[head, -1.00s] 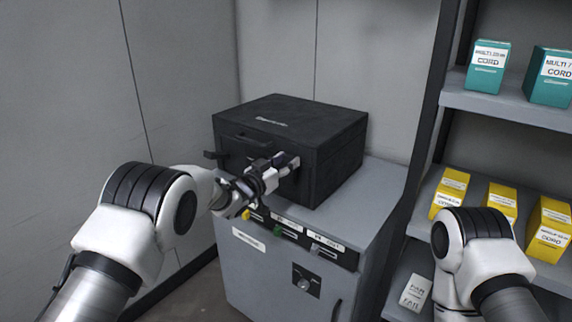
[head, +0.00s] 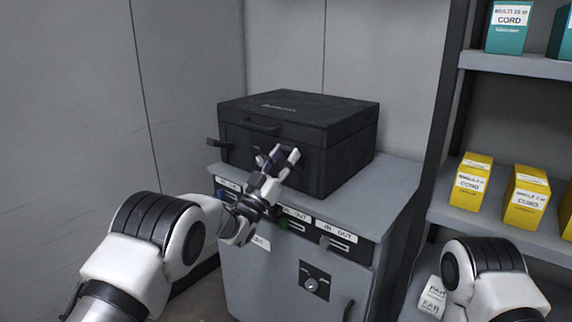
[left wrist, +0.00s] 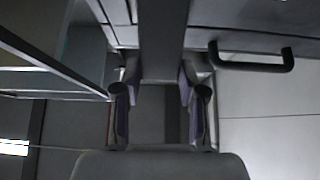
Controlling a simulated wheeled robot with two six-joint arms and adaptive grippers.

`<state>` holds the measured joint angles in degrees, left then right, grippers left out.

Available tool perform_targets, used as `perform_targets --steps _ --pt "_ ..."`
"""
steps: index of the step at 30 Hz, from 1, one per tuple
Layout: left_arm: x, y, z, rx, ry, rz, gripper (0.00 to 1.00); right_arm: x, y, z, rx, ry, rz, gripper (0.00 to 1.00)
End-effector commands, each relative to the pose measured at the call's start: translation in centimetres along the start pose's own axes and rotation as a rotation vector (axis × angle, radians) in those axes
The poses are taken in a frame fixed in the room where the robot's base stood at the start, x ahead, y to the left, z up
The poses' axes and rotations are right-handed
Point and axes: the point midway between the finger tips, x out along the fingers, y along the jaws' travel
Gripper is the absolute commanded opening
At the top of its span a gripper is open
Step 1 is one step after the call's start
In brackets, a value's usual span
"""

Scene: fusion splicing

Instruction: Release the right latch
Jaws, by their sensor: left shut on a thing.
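A black case (head: 345,155) with a closed lid stands on a grey cabinet. A left latch (head: 219,143) sticks out from its front at the left. My left gripper (head: 278,161) is at the right part of the case's front, with its fingers pointing up. It is shut on the right latch, which it hides in the head view. In the left wrist view a dark bar, apparently this latch (left wrist: 164,40), runs between the fingers (left wrist: 160,100). The case's front handle (head: 252,127) also shows in the left wrist view (left wrist: 252,60). My right gripper is out of view.
At the right, shelves (head: 515,64) hold yellow boxes (head: 471,182) and teal boxes (head: 510,28). A grey wall (head: 190,80) is close behind and left.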

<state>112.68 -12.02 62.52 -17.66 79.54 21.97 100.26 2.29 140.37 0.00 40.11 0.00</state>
Motion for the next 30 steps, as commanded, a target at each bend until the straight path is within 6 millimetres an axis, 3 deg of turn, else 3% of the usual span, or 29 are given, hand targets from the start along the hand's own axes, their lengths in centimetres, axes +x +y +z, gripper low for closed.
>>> perform_targets --steps 13,14,15,25,30 --pt "-0.1 0.0 0.0 0.0 0.012 -0.001 0.0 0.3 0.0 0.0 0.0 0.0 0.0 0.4" --pt "-0.1 0.0 0.0 0.0 0.012 -0.001 0.52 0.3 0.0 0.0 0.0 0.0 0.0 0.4" --pt "-0.1 0.0 0.0 0.0 0.012 -0.001 0.66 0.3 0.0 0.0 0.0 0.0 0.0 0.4" --pt "-0.2 0.0 0.1 0.0 0.011 -0.001 0.67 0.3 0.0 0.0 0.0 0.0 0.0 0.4" --pt "-2.4 0.0 0.1 -0.001 0.008 -0.002 0.67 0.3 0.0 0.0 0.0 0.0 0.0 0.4"
